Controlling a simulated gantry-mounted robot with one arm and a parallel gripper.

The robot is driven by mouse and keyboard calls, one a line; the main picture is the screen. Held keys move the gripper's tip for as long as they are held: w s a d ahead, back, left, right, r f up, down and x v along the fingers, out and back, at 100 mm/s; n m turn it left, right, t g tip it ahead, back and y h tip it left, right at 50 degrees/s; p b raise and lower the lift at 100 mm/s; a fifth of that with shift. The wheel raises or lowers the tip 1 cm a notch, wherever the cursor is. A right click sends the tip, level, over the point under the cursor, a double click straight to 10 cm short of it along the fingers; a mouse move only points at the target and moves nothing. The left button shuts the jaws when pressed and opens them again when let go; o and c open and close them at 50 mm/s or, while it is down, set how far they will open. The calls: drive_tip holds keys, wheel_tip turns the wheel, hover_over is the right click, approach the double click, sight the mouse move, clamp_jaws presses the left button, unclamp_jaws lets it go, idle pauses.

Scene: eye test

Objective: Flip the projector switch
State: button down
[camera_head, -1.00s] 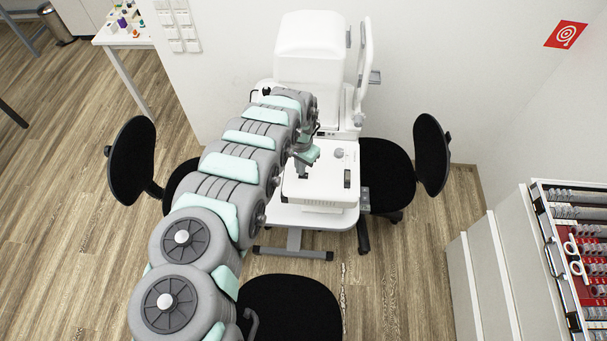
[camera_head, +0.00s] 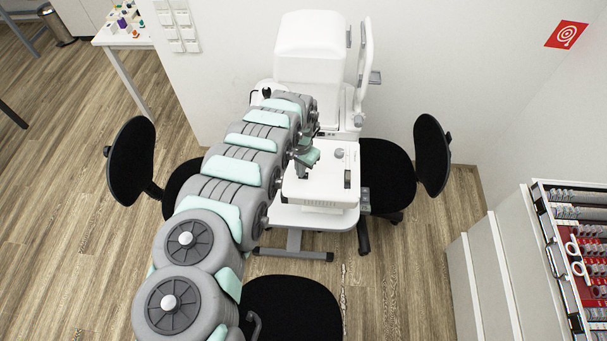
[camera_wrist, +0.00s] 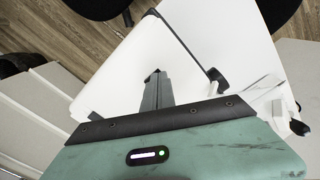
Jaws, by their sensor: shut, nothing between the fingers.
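A white machine (camera_head: 322,190) stands on a small white table against the wall. Its flat front part has a grey round knob (camera_head: 339,153) and a small dark upright piece (camera_head: 347,179) near its right edge. I cannot tell for certain which part is the projector switch. My gripper (camera_head: 302,175) is over the left side of this flat part, left of the dark piece. In the wrist view my gripper (camera_wrist: 155,76) is shut and empty in front of the white surface (camera_wrist: 195,35). I cannot tell whether its tips touch the surface.
Black chairs stand left (camera_head: 131,160), right (camera_head: 432,153) and in front (camera_head: 290,305) of the machine. White switch-like plates (camera_head: 178,25) are on the wall at upper left. An open drawer (camera_head: 590,250) with tools is at right. Floor between the right chair and the cabinets is clear.

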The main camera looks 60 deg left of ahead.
wheel_tip(320, 180, up, 7)
drive_tip(key=p, duration=0.5)
drive_tip(key=shift+w+f, duration=0.1)
idle(0.6)
